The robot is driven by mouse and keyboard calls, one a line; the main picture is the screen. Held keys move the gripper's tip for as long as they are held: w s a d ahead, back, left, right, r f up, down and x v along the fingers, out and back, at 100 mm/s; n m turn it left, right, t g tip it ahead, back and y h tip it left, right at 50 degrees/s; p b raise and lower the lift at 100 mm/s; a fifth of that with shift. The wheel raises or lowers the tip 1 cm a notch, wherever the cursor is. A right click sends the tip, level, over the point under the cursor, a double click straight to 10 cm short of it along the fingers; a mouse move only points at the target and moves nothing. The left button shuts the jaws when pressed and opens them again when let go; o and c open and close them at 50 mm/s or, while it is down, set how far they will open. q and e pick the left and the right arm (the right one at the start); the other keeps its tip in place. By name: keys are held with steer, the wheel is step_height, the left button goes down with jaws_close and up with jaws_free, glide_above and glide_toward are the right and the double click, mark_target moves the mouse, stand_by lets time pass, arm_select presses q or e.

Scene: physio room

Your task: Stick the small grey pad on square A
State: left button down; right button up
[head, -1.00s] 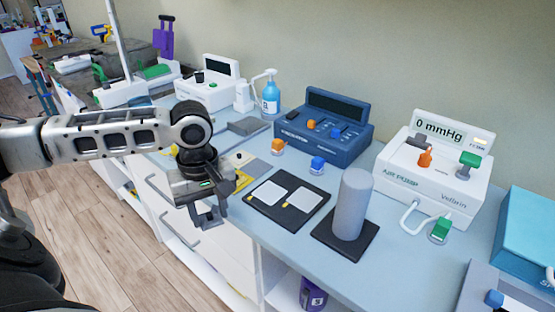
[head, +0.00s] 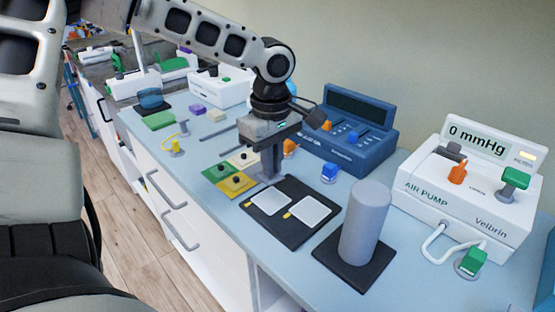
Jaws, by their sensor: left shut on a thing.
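My left gripper (head: 267,172) points down at the back of the pad group on the bench, shut on the small grey pad (head: 259,179), which its fingers mostly hide. The pad is low, at about bench height; I cannot tell if it is lifted. Just to the right lies a black board (head: 290,233) with two white squares, a left one (head: 270,201) and a right one (head: 307,211). Both look bare. No letters are readable, so I cannot tell which is A. My right gripper is not in view.
Green (head: 218,171), yellow (head: 237,185) and cream (head: 239,159) pads lie beside my gripper. A grey cylinder (head: 365,225) stands on a dark base right of the board. A blue box (head: 350,140), an orange-topped button and a blue button (head: 329,173) stand behind. The air pump (head: 465,195) is at right.

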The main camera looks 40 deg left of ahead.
mark_target(272, 182)
arm_select(q)
steer(key=shift+f+b, duration=0.5)
steer(key=shift+f, duration=0.05)
steer(key=shift+f+b, duration=0.7)
step_height(272, 182, down, 2)
steer(key=shift+f+b, duration=0.25)
steer(key=shift+b, duration=0.9)
steer(key=shift+f+b, duration=0.4)
steer(key=shift+f, duration=0.05)
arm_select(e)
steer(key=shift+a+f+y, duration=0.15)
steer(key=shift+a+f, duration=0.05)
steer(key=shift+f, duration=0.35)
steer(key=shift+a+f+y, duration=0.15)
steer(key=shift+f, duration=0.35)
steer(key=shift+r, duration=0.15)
arm_select(q)
steer(key=shift+d, duration=0.1)
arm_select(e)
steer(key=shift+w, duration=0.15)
arm_select(q)
steer(key=shift+p, duration=0.35)
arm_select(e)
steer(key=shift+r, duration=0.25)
